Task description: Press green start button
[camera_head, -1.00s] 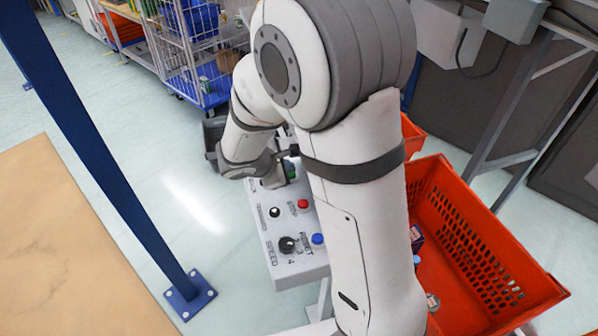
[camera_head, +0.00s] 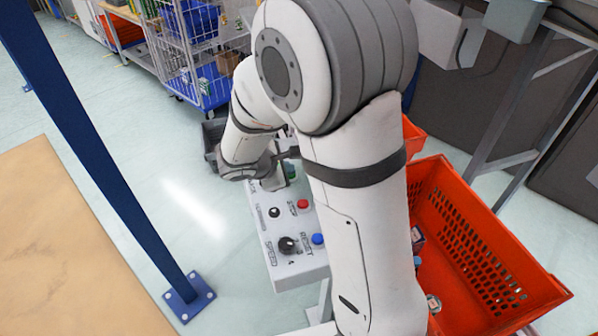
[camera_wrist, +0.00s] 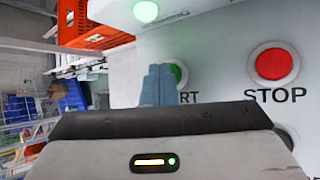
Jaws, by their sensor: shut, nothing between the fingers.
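The white control panel (camera_head: 287,263) stands below my arm in the head view. The green start button (camera_wrist: 180,73) is in the wrist view, partly hidden behind my fingers, with the lettering "RT" showing below it. My gripper (camera_wrist: 160,72) is shut and empty, its fingertips in front of the button's left side. I cannot tell whether they touch it. In the head view, a bit of green (camera_head: 290,171) shows beside my wrist, and the fingers are mostly hidden by my arm.
A red STOP button (camera_wrist: 274,64) is right of the green one. A lit green lamp (camera_wrist: 146,12) is above. The panel also has a blue RESET button (camera_head: 317,239) and black knobs (camera_head: 287,245). An orange tote (camera_head: 505,255) is to the right; a blue post (camera_head: 100,150) to the left.

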